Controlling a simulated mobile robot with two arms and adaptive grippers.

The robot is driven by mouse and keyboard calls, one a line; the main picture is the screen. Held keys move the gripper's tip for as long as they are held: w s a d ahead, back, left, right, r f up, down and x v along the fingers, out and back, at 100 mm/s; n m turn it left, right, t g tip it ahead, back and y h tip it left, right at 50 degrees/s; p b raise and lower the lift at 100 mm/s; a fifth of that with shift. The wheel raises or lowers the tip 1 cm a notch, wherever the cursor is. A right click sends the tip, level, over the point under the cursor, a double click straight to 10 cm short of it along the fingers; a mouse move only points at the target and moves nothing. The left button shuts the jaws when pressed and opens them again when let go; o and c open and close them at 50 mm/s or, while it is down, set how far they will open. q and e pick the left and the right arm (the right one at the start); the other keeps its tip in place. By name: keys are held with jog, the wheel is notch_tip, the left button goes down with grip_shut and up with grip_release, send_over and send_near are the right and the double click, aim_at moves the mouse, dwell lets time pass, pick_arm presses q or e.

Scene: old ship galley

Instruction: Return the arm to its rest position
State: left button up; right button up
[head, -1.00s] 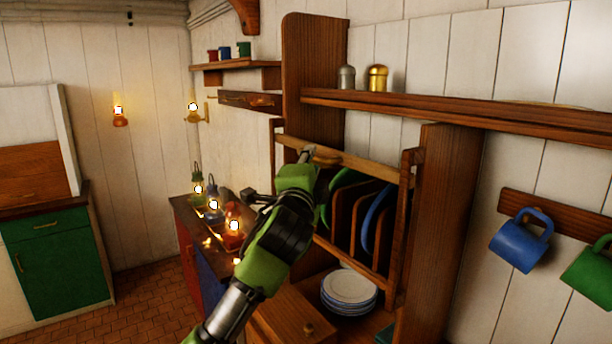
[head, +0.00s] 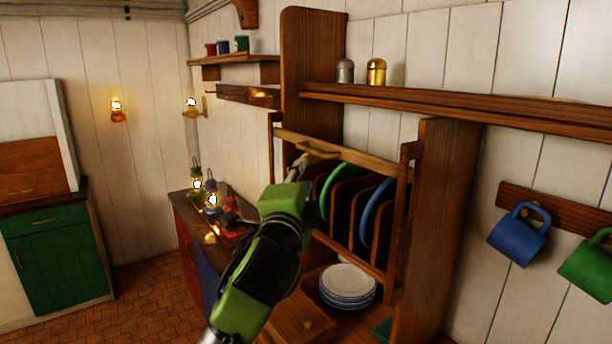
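My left arm comes in from the bottom and reaches up to the plate rack. My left gripper (head: 304,161) is at the rack's top bar (head: 350,153), at its left part, close to a small wooden piece (head: 322,154) on the bar. Its fingers are small and seen from behind, so I cannot tell whether they are open or touching the piece. The rack holds a green plate (head: 327,190) and a blue plate (head: 368,212) on edge between wooden dividers. My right gripper is not in view.
A stack of white plates (head: 348,281) stands below the rack. A blue mug (head: 519,238) and a green mug (head: 588,270) hang at right. Floor at left is clear.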

pick_arm(q)
jog(key=s+a+f+n+g+y, duration=0.1)
jog(key=s+a+f+n+g, duration=0.25)
jog(key=f, duration=0.75)
jog(key=s+a+f+n+g, duration=0.25)
jog(key=s+f, duration=0.25)
jog(key=f, duration=0.6)
jog(key=s+a+f+n+g+y, duration=0.1)
jog(key=s+a+f+n+g, duration=0.2)
jog(key=f, duration=0.8)
jog(key=s+a+f+n+g, duration=0.25)
jog(key=s+f, duration=0.35)
jog(key=s, duration=0.4)
jog(key=s+a+f+n+g, duration=0.2)
jog(key=s+a+f, duration=0.25)
jog(key=s, duration=0.65)
jog(key=s+a+f+n+g, duration=0.2)
jog(key=s+a+f, duration=0.1)
jog(key=s+f, duration=0.55)
notch_tip(320, 180, down, 25)
jog(key=s+g+b, duration=0.1)
jog(key=s+b, duration=0.1)
jog(key=b, duration=0.1)
jog(key=s+a+f+g+b, duration=0.1)
jog(key=s+a+f+b, duration=0.1)
jog(key=s+f, duration=1.6)
notch_tip(320, 180, down, 4)
jog(key=shift+a+r+g+y+b, duration=0.15)
jog(key=shift+a+g+y+b, duration=0.2)
jog(key=shift+b, duration=0.35)
